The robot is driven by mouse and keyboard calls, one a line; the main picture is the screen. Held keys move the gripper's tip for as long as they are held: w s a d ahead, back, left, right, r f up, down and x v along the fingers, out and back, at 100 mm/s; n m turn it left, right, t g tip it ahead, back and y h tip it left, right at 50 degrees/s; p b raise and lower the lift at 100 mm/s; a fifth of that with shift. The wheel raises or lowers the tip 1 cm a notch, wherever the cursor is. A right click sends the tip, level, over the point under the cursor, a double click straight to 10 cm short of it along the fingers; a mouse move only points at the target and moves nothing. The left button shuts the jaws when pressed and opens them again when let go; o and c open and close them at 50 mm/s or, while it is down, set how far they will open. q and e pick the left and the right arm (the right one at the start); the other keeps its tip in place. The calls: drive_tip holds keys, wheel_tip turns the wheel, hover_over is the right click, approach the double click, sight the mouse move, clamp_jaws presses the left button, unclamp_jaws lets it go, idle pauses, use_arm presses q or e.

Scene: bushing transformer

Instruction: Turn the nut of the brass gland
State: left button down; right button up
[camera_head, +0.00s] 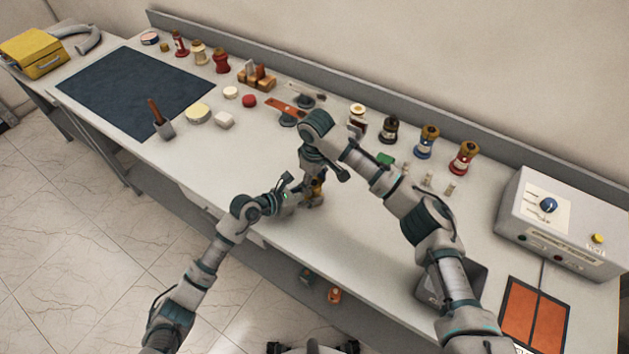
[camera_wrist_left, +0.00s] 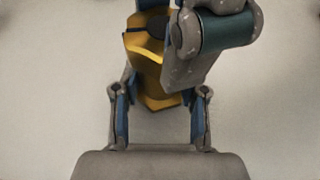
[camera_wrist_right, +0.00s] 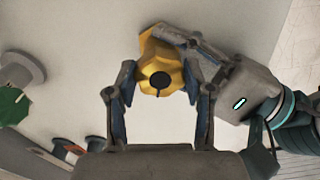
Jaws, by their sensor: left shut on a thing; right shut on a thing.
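The brass gland (camera_head: 317,188) is a yellow hexagonal fitting above the front middle of the table. My left gripper (camera_head: 300,195) comes in from the left and is shut on its lower part. In the left wrist view the gland (camera_wrist_left: 160,88) sits between the blue-padded fingers (camera_wrist_left: 159,125). My right gripper (camera_head: 316,175) reaches down from above and is shut on its upper part. In the right wrist view the gland (camera_wrist_right: 160,65) shows its hexagonal nut and dark bore end-on, between the fingers (camera_wrist_right: 157,85). The fingers hide parts of the gland.
A control box (camera_head: 560,220) with a blue knob stands at the right. Several spools and bottles (camera_head: 427,140) line the back edge. The front left of the table is clear.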

sight(315, 182)
use_arm(q)
drive_tip(key=shift+a+f, duration=0.1)
drive_tip(key=shift+f, duration=0.3)
use_arm(e)
drive_tip(key=shift+f, duration=0.1)
drive_tip(key=o, duration=1.2)
drive_tip(key=shift+c, duration=0.2)
wheel_tip(315, 182, up, 12)
use_arm(q)
drive_tip(key=c, duration=0.6)
unclamp_jaws()
drive_tip(key=shift+c, duration=0.2)
drive_tip(key=shift+o, duration=0.4)
use_arm(e)
drive_tip(key=shift+w+f, duration=0.1)
drive_tip(key=shift+w, duration=0.05)
